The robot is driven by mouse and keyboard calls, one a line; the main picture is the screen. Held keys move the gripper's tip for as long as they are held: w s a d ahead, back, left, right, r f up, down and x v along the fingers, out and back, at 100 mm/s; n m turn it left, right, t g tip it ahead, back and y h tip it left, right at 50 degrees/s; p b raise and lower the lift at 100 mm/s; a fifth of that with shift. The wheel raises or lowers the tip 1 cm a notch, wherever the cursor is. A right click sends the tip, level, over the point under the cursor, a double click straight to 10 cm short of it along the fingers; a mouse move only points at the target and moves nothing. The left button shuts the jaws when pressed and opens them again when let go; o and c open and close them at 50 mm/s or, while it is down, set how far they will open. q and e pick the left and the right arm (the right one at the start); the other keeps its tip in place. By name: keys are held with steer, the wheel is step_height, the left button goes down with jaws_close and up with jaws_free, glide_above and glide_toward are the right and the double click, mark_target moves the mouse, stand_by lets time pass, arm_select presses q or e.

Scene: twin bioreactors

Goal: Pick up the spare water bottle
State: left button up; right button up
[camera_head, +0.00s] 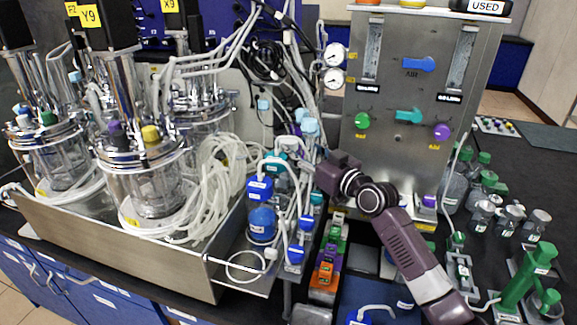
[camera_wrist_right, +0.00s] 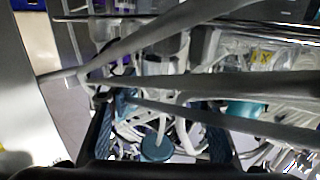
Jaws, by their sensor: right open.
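No bottle can be clearly read as the spare water bottle. Small bottles with blue caps and tubing, among them a blue one (camera_head: 262,224), stand on the narrow shelf right of the metal tray in the head view. My right gripper (camera_wrist_right: 157,135) reaches in beside this shelf, near the grey gas panel; its fingertips are hard to make out in the head view. In the wrist view its two dark fingers are apart. A round teal cap (camera_wrist_right: 157,149) shows between them, with pale tubes around it. I cannot tell its distance. My left gripper is not in view.
Glass bioreactors (camera_head: 148,180) with tubing stand in the metal tray (camera_head: 130,246) at left. The gas panel (camera_head: 400,150) is behind my right arm. Green-capped bottles (camera_head: 457,180) and glassware stand at right. Blurred tubes (camera_wrist_right: 200,40) cross the wrist view.

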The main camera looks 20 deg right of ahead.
mark_target(289, 140)
steer(key=x, duration=0.1)
steer(key=p+x, duration=0.1)
steer(key=x, duration=0.1)
steer(key=shift+w+r, duration=0.15)
steer(key=shift+r, duration=0.1)
steer(key=shift+w+a+f, duration=0.1)
steer(key=shift+w+a, duration=0.2)
steer(key=shift+w, duration=0.4)
steer(key=shift+s, duration=0.1)
jaws_close()
